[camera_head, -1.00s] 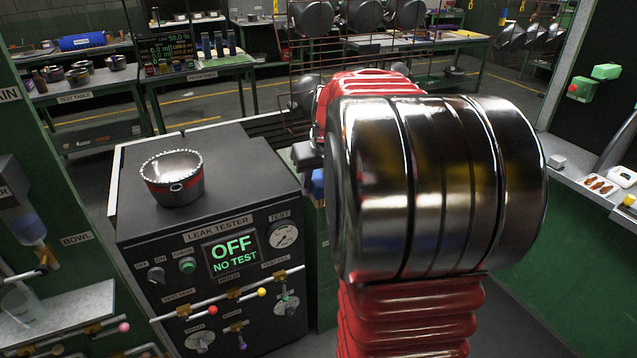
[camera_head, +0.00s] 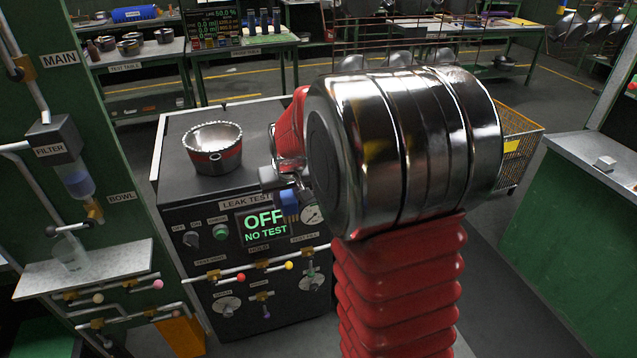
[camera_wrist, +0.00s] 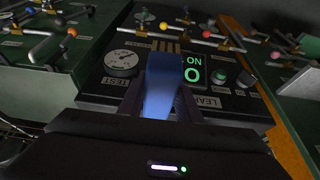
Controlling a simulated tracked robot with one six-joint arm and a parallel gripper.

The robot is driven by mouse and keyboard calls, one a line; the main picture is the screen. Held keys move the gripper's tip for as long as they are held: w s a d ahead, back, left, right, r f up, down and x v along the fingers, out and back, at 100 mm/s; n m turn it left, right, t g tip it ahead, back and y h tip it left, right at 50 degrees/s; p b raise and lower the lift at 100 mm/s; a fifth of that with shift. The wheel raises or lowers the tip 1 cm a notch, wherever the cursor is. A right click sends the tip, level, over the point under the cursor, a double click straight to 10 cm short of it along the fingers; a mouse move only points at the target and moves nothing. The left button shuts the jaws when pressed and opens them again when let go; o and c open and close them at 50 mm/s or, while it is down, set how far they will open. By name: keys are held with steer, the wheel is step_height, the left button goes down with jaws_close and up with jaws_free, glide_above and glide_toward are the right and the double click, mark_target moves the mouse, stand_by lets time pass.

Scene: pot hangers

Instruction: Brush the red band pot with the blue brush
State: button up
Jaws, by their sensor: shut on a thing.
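The red band pot (camera_head: 213,158) stands upright on top of the dark leak tester, a metal bowl with a red band and droplets on its rim. My gripper (camera_head: 281,184) is to the right of the pot and a little lower in the picture, apart from it. It is shut on the blue brush (camera_head: 289,204), which hangs before the tester's front panel. In the wrist view my gripper (camera_wrist: 159,100) holds the blue brush (camera_wrist: 160,85) between its fingers. The tan bristles point away towards the panel. The pot is not in the wrist view.
The leak tester (camera_head: 181,214) carries knobs, a gauge and a screen reading OFF, NO TEST. A green panel with a filter (camera_head: 56,150) and pipes stands at left. Test tables (camera_head: 150,50) with pots are behind. A grey-topped green counter (camera_head: 585,165) is at right.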

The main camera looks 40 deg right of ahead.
steer(key=a+f+n, duration=0.1)
steer(key=a+f, duration=0.2)
steer(key=a, duration=0.5)
steer(key=w+a+f+n+y, duration=0.1)
steer(key=a+f+n, duration=0.1)
steer(key=a, duration=0.7)
steer(key=shift+a+f, duration=0.15)
steer(key=shift+f, duration=0.3)
